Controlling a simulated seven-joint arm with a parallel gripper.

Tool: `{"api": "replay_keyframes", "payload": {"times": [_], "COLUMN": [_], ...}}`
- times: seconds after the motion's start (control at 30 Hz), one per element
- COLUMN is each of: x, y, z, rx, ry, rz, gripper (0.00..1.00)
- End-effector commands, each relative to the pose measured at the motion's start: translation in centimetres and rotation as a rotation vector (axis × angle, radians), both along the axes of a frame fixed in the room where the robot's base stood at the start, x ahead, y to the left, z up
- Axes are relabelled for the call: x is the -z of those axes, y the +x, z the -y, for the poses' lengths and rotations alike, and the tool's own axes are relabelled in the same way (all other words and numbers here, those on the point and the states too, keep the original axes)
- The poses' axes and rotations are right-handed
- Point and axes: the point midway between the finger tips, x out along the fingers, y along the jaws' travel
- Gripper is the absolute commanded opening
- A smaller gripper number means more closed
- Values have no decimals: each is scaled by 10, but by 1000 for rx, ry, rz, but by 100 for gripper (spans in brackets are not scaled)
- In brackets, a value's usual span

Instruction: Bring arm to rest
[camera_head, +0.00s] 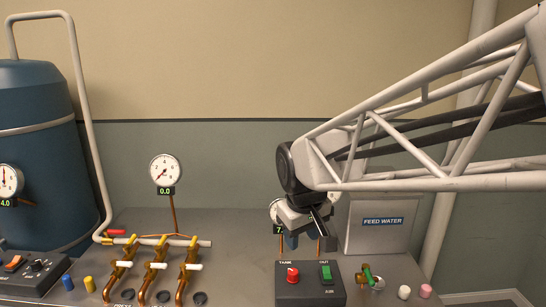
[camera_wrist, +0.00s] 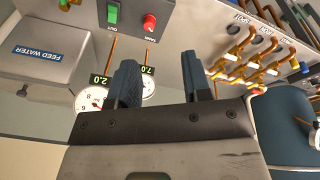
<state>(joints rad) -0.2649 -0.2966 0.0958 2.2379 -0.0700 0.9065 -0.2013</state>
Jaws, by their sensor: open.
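My gripper (camera_head: 308,228) hangs at the end of my pale lattice arm, in front of the bench's back right part and above the black control box (camera_head: 310,292). In the wrist view my gripper (camera_wrist: 163,75) has its two dark fingers apart with nothing between them. The box has a red knob (camera_head: 292,274) and a green switch (camera_head: 326,273). My gripper partly hides the gauge with the 7.0 readout in the head view; this gauge (camera_wrist: 149,88) shows better in the wrist view.
A feed water tank (camera_head: 378,238) stands right of my gripper. Brass valves with white handles (camera_head: 157,266) and a gauge reading 0.0 (camera_head: 165,170) stand left of it. A blue tank (camera_head: 40,150) with a pale pipe is at far left. Bare bench lies between valves and box.

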Motion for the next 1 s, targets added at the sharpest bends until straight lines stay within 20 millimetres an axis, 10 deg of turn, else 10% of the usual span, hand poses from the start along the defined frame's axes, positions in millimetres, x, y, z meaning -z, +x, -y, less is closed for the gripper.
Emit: {"api": "replay_keyframes", "payload": {"times": [0.5,1.0], "x": [14,38], "y": [-115,-185], "z": [91,124], "rx": [318,510], "ry": [65,104], "rz": [18,27], "gripper": [44,44]}}
